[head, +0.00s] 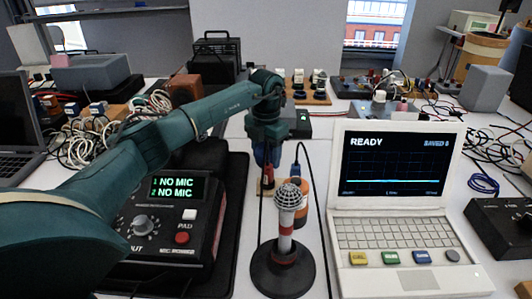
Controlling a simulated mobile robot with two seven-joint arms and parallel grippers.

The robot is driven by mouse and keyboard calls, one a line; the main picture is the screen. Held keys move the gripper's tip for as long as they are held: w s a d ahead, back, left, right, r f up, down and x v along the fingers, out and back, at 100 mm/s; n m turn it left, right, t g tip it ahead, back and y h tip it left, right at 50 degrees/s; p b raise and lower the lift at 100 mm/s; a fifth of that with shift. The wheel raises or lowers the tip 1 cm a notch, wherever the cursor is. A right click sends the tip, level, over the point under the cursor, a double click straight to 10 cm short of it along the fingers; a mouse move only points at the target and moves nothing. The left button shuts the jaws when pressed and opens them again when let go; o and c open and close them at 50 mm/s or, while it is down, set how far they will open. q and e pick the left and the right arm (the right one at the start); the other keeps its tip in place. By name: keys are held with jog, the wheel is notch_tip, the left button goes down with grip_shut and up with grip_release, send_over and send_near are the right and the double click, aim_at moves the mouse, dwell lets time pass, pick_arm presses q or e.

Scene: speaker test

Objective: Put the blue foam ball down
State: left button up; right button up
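I cannot make out a blue foam ball in the head view. My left arm reaches in from the left, and its gripper (268,186) points down at the middle of the table, behind and left of the microphone (288,197). The fingertips are small and dark, so I cannot tell whether they hold anything. The microphone has a bare silver mesh head and stands upright on a round black base (282,273). An orange object (302,205) stands behind it, partly hidden. My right gripper is not in view.
A black mixer box (183,205) reading "NO MIC" sits at left on a dark mat. A white laptop (400,228) showing "READY" stands at right. Cables clutter both sides. A narrow strip of white table is bare in front of the gripper.

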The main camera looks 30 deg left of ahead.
aim_at(266, 145)
pick_arm(q)
jog(key=o, duration=0.7)
jog(key=shift+c, duration=0.2)
notch_tip(266, 145, up, 12)
jog(key=shift+r+p, duration=0.15)
jog(key=shift+p, duration=0.85)
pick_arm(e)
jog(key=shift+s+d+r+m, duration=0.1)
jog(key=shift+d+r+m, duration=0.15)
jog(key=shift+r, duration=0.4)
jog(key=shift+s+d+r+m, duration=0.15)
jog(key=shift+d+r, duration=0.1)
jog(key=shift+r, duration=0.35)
